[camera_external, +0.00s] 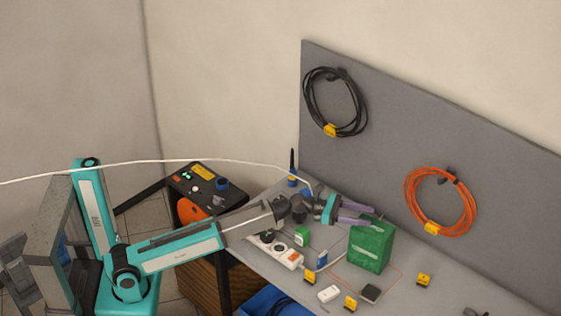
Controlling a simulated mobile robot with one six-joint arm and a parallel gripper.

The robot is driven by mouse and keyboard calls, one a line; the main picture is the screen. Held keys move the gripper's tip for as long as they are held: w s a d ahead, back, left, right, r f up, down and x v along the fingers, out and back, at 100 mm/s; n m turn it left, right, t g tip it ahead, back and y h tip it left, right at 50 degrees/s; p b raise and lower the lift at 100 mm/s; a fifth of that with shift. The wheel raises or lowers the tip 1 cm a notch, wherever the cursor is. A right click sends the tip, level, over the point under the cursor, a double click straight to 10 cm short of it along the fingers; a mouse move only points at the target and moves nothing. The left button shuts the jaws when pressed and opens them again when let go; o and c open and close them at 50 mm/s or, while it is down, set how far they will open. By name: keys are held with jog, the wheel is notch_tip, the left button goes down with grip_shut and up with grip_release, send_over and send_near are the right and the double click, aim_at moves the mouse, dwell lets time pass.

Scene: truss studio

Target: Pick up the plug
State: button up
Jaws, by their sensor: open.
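Several small items on the grey bench could be the plug, and I cannot tell for sure which it is. A white block (329,293) lies near the front edge, and a black block (371,293) lies to its right. A small green block (302,236) and a blue one (322,258) are beside the white power strip (289,258). My gripper (373,215) has purple fingers, open and pointing right, by the top of a green box (371,249). Nothing shows between the fingers. The white and black blocks are below and apart from it.
The green box stands upright close to the fingers. Yellow pieces (424,280) (309,277) (350,303) are scattered on the bench. A grey panel (385,130) behind holds a black cable coil (306,99) and an orange one (410,205). A blue bin (272,302) is below the front edge.

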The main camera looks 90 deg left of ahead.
jog(key=s+a+f+y, duration=0.1)
jog(key=s+a+f, duration=0.1)
jog(key=a, duration=0.5)
jog(key=s+a+f+y, duration=0.1)
jog(key=a, duration=0.5)
jog(key=n+y+p, duration=0.3)
jog(key=y+p, duration=0.1)
send_over(290, 172)
jog(key=shift+t, duration=0.4)
notch_tip(290, 172, down, 8)
jog(key=shift+f, duration=0.1)
jog(key=shift+w+f, duration=0.1)
jog(key=shift+f, duration=2.8)
